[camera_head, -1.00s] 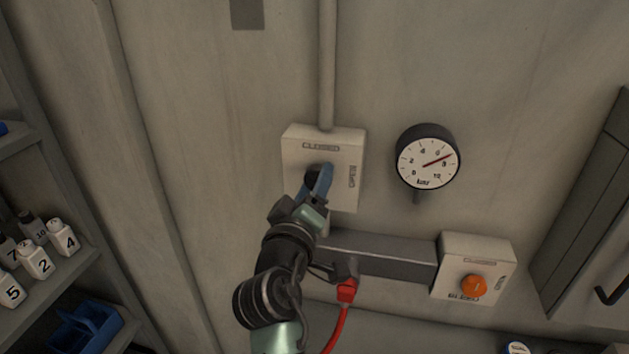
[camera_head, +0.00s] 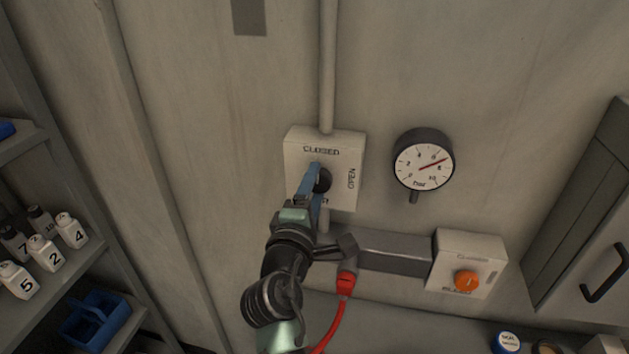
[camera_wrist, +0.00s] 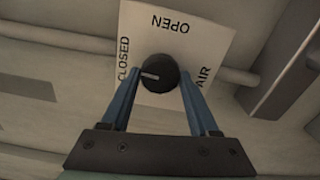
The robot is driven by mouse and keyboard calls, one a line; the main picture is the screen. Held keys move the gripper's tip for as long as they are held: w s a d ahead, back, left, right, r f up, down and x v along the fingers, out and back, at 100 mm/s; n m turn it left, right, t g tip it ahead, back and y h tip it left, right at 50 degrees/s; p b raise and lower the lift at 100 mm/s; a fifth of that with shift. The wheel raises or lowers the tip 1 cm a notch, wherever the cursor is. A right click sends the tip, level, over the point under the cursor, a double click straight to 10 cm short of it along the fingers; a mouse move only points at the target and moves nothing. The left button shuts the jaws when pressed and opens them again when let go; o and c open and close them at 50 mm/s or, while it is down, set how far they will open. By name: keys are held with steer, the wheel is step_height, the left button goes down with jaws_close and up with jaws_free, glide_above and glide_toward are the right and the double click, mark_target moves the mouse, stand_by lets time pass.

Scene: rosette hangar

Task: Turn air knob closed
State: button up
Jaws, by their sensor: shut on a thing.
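The black air knob (camera_head: 323,180) sits on a white plate (camera_head: 345,148) marked CLOSED at top and OPEN at right in the head view. In the wrist view the knob (camera_wrist: 158,73) lies between the two blue fingers, and its white mark points left toward the word CLOSED. The plate (camera_wrist: 205,30) also shows the words OPEN and AIR there. My gripper (camera_head: 316,178) is shut on the knob; in the wrist view my gripper (camera_wrist: 160,82) has one finger on each side. My fingers partly hide the knob in the head view.
A round gauge (camera_head: 423,160) hangs to the right, its needle near 8. Below it is a second plate (camera_head: 470,245) with an orange knob (camera_head: 466,281). A red connector and hose (camera_head: 346,284) hang beside my arm. Shelves with numbered bottles (camera_head: 42,252) stand at left.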

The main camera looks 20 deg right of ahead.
steer(key=shift+n, duration=0.5)
steer(key=o, duration=1.4)
steer(key=shift+c, duration=0.2)
steer(key=shift+s+a, duration=0.1)
steer(key=b+v, duration=0.3)
steer(key=v, duration=0.9)
steer(key=shift+s+a+b, duration=0.2)
steer(key=shift+s+b, duration=0.1)
steer(key=shift+b, duration=0.1)
